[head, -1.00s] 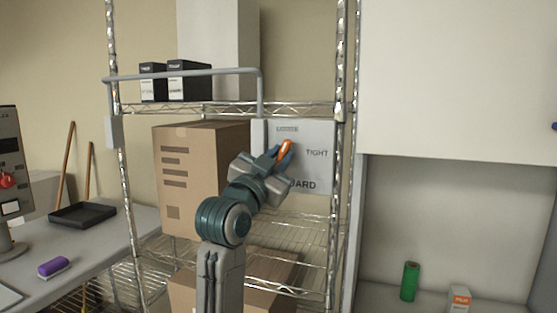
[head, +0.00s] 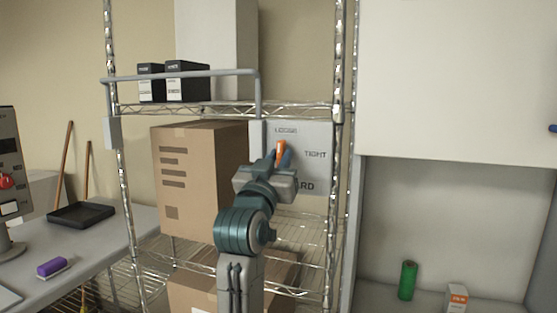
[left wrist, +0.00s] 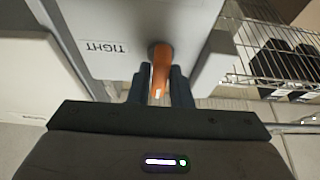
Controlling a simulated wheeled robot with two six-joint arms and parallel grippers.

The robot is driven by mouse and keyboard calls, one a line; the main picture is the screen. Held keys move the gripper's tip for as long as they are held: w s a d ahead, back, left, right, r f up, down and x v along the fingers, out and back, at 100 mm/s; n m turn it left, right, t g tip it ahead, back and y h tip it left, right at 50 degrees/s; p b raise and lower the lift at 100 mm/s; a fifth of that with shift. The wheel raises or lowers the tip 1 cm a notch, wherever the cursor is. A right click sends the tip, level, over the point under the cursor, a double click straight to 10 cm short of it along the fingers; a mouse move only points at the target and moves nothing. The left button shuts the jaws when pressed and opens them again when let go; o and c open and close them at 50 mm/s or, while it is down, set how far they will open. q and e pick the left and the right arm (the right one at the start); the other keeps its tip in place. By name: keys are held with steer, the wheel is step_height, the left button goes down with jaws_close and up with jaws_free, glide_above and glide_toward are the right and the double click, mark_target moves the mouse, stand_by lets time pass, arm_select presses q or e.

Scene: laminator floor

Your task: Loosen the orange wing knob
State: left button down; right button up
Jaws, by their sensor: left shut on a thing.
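The orange wing knob (head: 281,149) sits on a grey panel (head: 318,172) marked LOOSE at the top and TIGHT at the right. In the head view the knob stands nearly upright, its upper end towards LOOSE. My left gripper (head: 279,158) is shut on the knob from the front and hides its lower part. In the left wrist view the knob (left wrist: 160,72) lies between the two dark fingers (left wrist: 158,88), with the TIGHT label to its left. My right gripper is not in view.
The panel hangs on a wire shelf rack (head: 225,108) beside a cardboard box (head: 190,185). A grey rail (head: 190,75) runs above it. Right is a cabinet with a green cylinder (head: 408,280). Left is a table with a black tray (head: 80,215) and a purple brush (head: 52,267).

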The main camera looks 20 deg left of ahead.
arm_select(q)
steer(key=shift+f, duration=0.1)
steer(key=c, duration=1.4)
jaws_free()
steer(key=b+v, duration=0.4)
steer(key=v, duration=0.6)
steer(key=shift+s+b, duration=0.35)
steer(key=shift+f, duration=0.15)
